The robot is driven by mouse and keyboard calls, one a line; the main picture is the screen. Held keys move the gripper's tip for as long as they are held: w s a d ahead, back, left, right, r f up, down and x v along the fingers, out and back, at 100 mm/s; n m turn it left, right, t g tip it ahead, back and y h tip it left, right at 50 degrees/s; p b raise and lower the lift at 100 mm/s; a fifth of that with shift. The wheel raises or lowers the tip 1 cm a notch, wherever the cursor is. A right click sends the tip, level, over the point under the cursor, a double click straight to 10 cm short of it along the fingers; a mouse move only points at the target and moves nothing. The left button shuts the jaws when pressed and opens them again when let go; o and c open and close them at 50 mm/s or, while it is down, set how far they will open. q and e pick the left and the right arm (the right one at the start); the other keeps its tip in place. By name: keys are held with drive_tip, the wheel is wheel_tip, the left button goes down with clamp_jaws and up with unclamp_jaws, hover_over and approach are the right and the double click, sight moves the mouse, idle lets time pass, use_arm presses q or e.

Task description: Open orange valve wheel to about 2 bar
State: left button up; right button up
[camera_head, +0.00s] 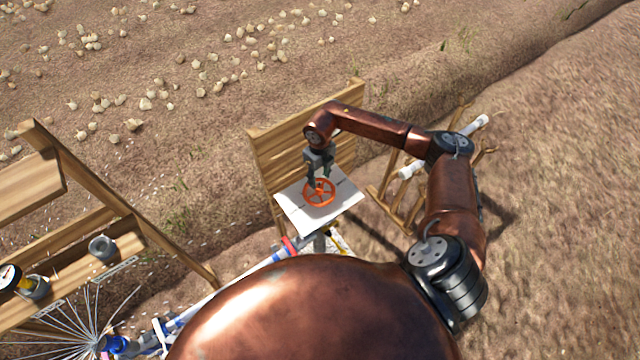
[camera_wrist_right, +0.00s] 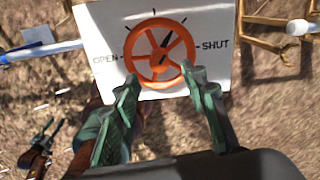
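The orange valve wheel (camera_head: 319,192) lies flat on a white plate (camera_head: 345,197) in the head view. It also shows in the right wrist view (camera_wrist_right: 160,72), with OPEN printed to its left and SHUT to its right. My right gripper (camera_head: 320,185) reaches down from above at the wheel's far side. In the wrist view its two green-grey fingers (camera_wrist_right: 158,78) are spread apart near the wheel's lower rim, with nothing seen held between them. Whether the fingertips touch the wheel I cannot tell.
A wooden board (camera_head: 285,150) stands behind the plate. A wooden rack (camera_head: 400,195) with white pipe is to the right. Wooden shelving (camera_head: 75,265) with a grey cup (camera_head: 102,247) stands at left. A pipe (camera_head: 245,275) runs below the plate. Onions lie on the soil beyond.

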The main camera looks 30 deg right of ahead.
sight(320, 187)
wheel_tip(320, 187, up, 5)
drive_tip(key=shift+r, duration=0.15)
idle(0.5)
